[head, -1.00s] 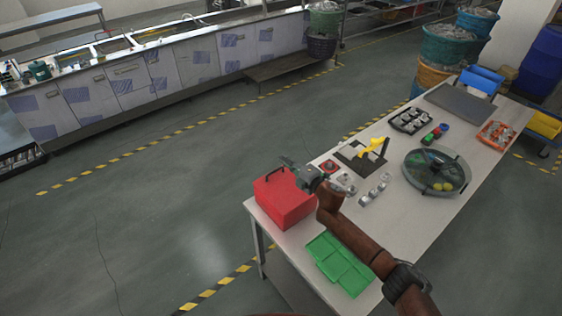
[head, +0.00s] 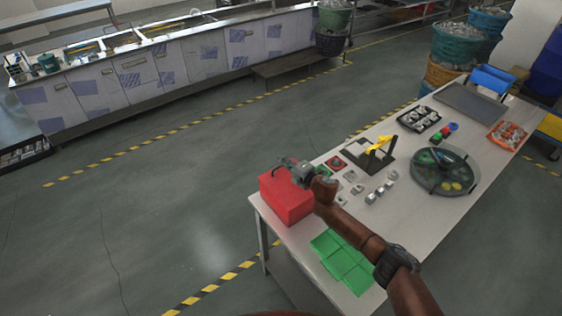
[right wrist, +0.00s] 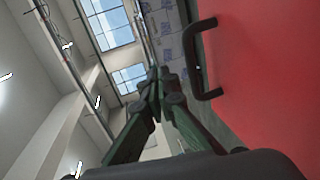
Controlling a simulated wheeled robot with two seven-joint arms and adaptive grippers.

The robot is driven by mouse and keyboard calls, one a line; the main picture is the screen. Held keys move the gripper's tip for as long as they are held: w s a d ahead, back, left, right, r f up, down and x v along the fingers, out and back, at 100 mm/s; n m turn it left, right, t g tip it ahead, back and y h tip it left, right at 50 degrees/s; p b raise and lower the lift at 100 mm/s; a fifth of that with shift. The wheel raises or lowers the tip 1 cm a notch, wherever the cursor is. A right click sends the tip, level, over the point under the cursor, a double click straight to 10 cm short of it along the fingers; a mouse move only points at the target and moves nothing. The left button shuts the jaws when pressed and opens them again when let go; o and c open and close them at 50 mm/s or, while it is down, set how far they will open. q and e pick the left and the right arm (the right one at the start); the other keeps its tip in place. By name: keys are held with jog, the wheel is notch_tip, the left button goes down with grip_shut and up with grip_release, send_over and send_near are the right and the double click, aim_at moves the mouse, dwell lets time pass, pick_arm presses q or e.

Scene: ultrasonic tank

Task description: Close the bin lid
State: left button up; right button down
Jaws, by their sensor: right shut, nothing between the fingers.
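The red bin (head: 287,204) stands at the near left corner of the table. My right gripper (head: 281,162) is at the top of the bin, by its far edge, and hides part of the top. In the right wrist view the gripper's fingers (right wrist: 158,82) are shut and empty. A red panel of the bin (right wrist: 265,75) with a black handle (right wrist: 203,60) is just right of the fingers, apart from them in the picture. I cannot tell whether the lid is fully down. My left gripper is out of view.
A green tray (head: 342,262) lies on the table (head: 408,215) beside my right forearm. Farther along are small metal parts, a black stand with a yellow piece (head: 375,155) and a round dark tray (head: 443,171). The floor left of the bin is clear.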

jog(key=shift+w+a+f+b, duration=0.1)
jog(key=shift+w+f+b, duration=0.1)
jog(key=shift+f, duration=0.15)
jog(key=shift+w+a+f+b, duration=0.1)
jog(key=shift+f+b, duration=0.05)
jog(key=shift+f, duration=0.15)
jog(key=shift+r, duration=0.1)
